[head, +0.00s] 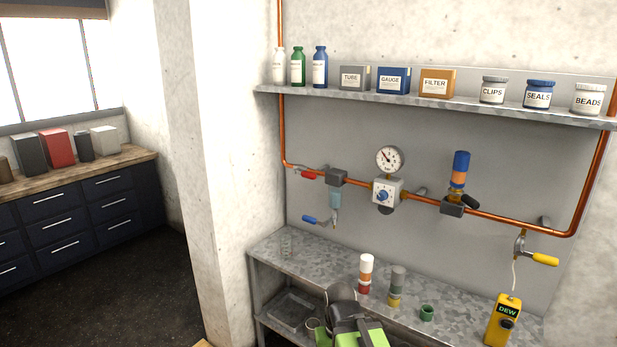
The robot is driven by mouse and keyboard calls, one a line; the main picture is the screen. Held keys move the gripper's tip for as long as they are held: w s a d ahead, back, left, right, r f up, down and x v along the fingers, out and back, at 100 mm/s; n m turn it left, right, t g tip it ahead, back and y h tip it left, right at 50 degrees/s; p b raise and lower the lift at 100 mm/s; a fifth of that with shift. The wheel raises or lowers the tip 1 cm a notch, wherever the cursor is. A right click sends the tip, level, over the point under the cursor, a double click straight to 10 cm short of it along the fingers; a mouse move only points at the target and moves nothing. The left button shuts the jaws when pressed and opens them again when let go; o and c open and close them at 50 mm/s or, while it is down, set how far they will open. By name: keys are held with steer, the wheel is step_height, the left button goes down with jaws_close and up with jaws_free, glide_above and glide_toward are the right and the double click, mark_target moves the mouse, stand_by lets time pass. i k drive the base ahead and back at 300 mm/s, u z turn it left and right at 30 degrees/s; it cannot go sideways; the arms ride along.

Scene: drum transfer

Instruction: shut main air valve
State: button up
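A copper pipe (410,197) runs along the wall panel behind the bench. Near its left end is a valve with a red lever (309,174), which lies roughly along the pipe; no label on it is readable. Below it, a blue lever (310,219) sits by a small clear bowl under a grey block. A yellow lever (544,259) is on a drop at the right. A green and dark grey part at the bottom centre looks like my arm, low in front of the bench and well away from the red lever. My gripper's fingers cannot be made out.
A dial gauge (389,159) and a regulator box with a blue knob (382,196) sit mid-pipe. A blue-orange cylinder (459,172) stands right of them. The metal bench (290,262) bears two banded cylinders, a green ring and a yellow DEW meter (502,322). A shelf (420,102) overhangs.

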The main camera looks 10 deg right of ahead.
mark_target(306, 175)
steer(key=u, duration=0.1)
steer(key=k, duration=0.9)
steer(key=z, duration=0.2)
steer(key=i, duration=0.9)
steer(key=u, duration=0.7)
steer(key=i, duration=1.5)
steer(key=u, duration=1.4)
